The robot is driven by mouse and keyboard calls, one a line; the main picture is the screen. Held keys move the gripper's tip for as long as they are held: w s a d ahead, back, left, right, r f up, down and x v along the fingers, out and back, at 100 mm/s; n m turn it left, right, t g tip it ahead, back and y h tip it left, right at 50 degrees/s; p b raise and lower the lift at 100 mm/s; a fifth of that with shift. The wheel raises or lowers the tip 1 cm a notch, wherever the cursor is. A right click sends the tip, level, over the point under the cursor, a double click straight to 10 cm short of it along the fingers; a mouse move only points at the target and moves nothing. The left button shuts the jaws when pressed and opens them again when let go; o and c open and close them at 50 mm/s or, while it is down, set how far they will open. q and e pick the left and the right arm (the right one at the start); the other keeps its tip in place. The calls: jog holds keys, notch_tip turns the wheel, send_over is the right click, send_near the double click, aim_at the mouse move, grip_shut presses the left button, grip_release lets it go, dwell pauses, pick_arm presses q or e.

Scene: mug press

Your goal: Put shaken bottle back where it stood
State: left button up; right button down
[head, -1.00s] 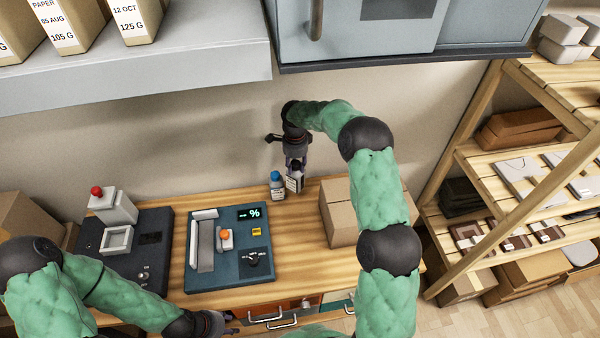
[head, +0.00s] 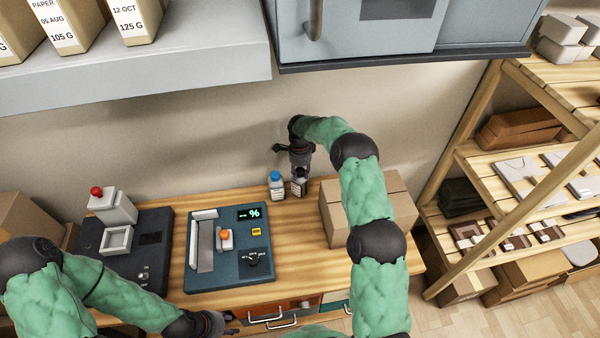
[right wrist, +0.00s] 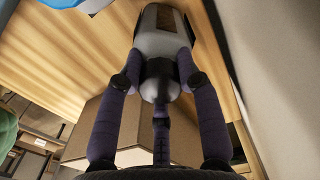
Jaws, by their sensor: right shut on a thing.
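My right gripper (head: 299,169) is at the back of the wooden bench and is shut on a bottle (head: 299,187) with a pale label. The gripper's wrist hides much of the bottle's top in the head view. In the right wrist view the bottle (right wrist: 163,42) is grey with a dark cap end, between the purple fingers. I cannot tell whether its base touches the bench. A second bottle (head: 276,186) with a blue cap stands close to its left. My left gripper (head: 226,325) is low at the bench's front edge; its fingers are too small to read.
A cardboard box (head: 332,213) stands right of the held bottle. A blue device with a percent display (head: 232,270) and a black device with a red knob (head: 97,191) lie to the left. The wall is close behind the bottles. A grey cabinet (head: 400,35) hangs above.

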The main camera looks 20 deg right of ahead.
jog(key=shift+r, duration=0.1)
jog(key=c, duration=0.8)
grip_release()
jog(key=shift+f, duration=0.25)
jog(key=shift+c, duration=0.2)
jog(key=shift+r, duration=0.1)
notch_tip(320, 180, up, 12)
jog(key=shift+s, duration=0.1)
